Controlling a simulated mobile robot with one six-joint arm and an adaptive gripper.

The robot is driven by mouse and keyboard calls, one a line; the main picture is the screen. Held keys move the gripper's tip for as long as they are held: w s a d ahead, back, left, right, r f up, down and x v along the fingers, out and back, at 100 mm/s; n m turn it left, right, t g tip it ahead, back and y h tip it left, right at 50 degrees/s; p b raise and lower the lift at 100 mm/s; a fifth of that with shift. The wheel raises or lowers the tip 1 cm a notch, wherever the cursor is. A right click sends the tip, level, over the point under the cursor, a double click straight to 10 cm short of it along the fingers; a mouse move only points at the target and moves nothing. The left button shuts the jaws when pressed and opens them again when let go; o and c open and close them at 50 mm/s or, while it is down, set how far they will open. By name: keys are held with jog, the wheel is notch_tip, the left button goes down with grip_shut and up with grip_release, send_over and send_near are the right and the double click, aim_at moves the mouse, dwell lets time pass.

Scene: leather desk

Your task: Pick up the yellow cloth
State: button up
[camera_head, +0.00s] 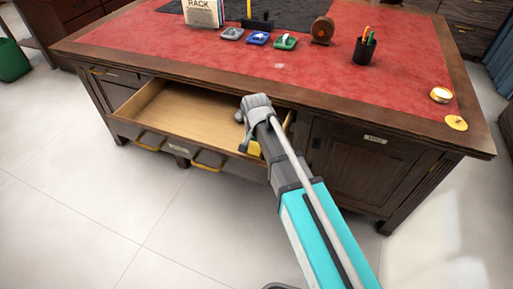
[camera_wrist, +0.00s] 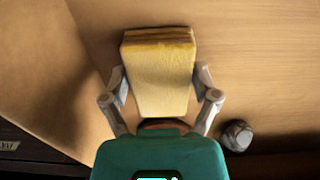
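The yellow cloth (camera_wrist: 163,75) looks like a thick folded block in the wrist view. It lies on the wooden floor of the open drawer (camera_head: 185,104). In the head view only a small yellow patch of it (camera_head: 254,148) shows beside my arm. My gripper (camera_wrist: 160,82) is open over the drawer, with one finger on each side of the cloth's near part. I cannot tell whether the fingers touch it. My arm hides most of the gripper in the head view.
A small grey rounded object (camera_wrist: 237,135) lies right of the gripper in the drawer. The drawer's side wall (camera_wrist: 45,75) is at left.

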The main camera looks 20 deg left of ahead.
jog(key=c, duration=0.4)
jog(key=shift+r, duration=0.1)
notch_tip(320, 180, up, 3)
jog(key=p, duration=0.2)
jog(key=shift+f+p, duration=0.2)
jog(key=shift+p, duration=0.2)
jog(key=s+d+r+p, duration=0.2)
jog(key=s+r+p, duration=0.1)
jog(key=s, duration=0.1)
jog(key=s+d+r+p, duration=0.3)
jog(key=s+p, duration=0.1)
jog(key=s+d+r+p, duration=0.2)
jog(key=s+r+p, duration=0.1)
jog(key=s+r, duration=0.1)
jog(key=shift+d+r, duration=0.1)
jog(key=shift+d, duration=0.15)
jog(key=o, duration=0.7)
jog(key=c, duration=0.5)
